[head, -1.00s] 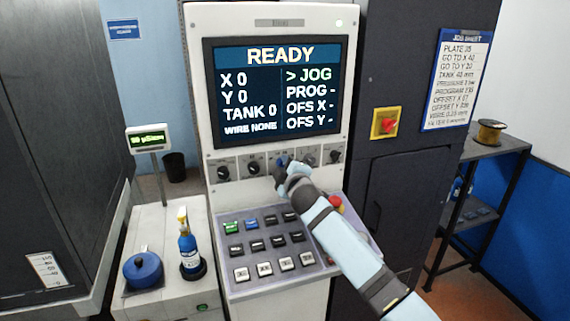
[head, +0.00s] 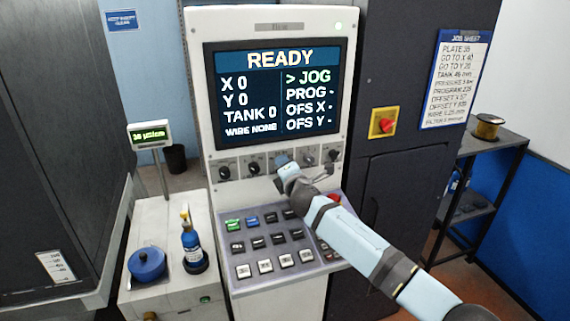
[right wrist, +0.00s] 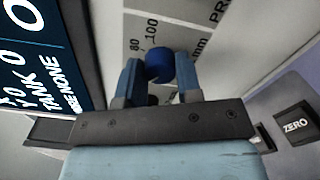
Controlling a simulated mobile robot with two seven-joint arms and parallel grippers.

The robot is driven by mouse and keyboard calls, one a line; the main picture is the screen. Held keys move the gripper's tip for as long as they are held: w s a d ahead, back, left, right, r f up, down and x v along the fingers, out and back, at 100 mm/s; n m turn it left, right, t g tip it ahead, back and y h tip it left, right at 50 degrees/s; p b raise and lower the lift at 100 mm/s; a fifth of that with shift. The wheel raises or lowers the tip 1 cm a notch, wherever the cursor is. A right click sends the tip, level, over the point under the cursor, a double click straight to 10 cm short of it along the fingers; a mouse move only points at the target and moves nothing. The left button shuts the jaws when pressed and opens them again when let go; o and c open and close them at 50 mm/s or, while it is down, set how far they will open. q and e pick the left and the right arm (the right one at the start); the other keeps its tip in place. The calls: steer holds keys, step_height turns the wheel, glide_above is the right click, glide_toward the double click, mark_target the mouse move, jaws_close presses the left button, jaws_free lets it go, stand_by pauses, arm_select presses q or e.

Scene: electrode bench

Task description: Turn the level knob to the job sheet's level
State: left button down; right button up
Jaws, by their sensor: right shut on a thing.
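The level knob is blue and shows between the fingers of my right gripper (right wrist: 158,72) in the right wrist view (right wrist: 159,62). A scale with 80 and 100 mm is printed beside it. In the head view my right gripper (head: 284,166) covers most of the knob, the middle one in the row under the screen. The gripper is shut on it. The knob's pointer is hidden. The machine screen (head: 278,90) reads READY, TANK 0 and JOG. The job sheet (head: 456,80) hangs at the right; its tank line looks like 46 mm, though blurred. My left gripper is out of view.
Dark knobs (head: 225,172) flank the level knob closely. The sloped keypad (head: 270,243) lies below, partly under my right arm. A red emergency switch (head: 385,124) is on the cabinet at right. A blue bottle (head: 191,245) and blue pot (head: 147,264) stand at left.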

steer(key=shift+n, duration=0.5)
steer(key=o, duration=0.9)
steer(key=shift+o, duration=0.2)
steer(key=shift+s, duration=0.1)
